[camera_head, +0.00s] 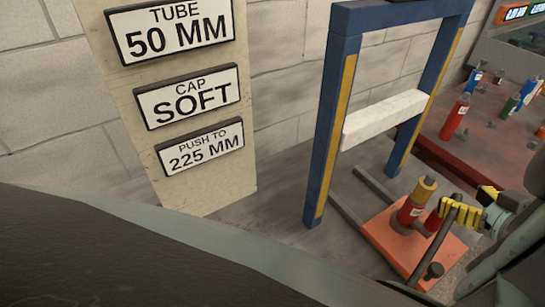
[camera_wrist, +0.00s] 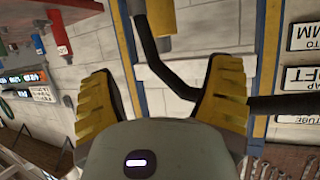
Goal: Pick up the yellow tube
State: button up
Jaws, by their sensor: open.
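A yellow cylinder (camera_head: 425,189) sits on top of a red, white-labelled body (camera_head: 409,211) on the orange base in the head view. I cannot tell whether it is a tube or a cap. A yellow cylinder also shows at the top of the wrist view (camera_wrist: 160,16), beyond my fingertips; I cannot tell if it is the same one. My gripper (camera_head: 472,207), with yellow ribbed fingers, is just right of the red body in the head view. In the wrist view it is open, with nothing between its fingers (camera_wrist: 163,75).
A blue frame (camera_head: 330,130) with a white crossbar (camera_head: 383,118) stands behind the orange base (camera_head: 383,233). A dark curved rod (camera_wrist: 168,78) crosses in front of my fingers. A red bench (camera_head: 490,150) at right holds several capped tubes. A sign board (camera_head: 200,198) stands left.

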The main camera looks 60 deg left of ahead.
aim_at(434, 182)
jog(key=x, duration=0.3)
jog(key=shift+w+a+f+p, duration=0.1)
jog(key=shift+a+p, duration=0.2)
jog(key=shift+a, duration=0.1)
jog(key=shift+w+a+f+p, duration=0.15)
jog(key=shift+a+p, duration=0.3)
jog(key=shift+a, duration=0.3)
jog(key=shift+p+x, duration=0.65)
jog(key=shift+x, duration=1.25)
jog(key=shift+o, duration=0.2)
jog(key=shift+f, duration=0.15)
jog(key=shift+d, duration=0.1)
grip_shut()
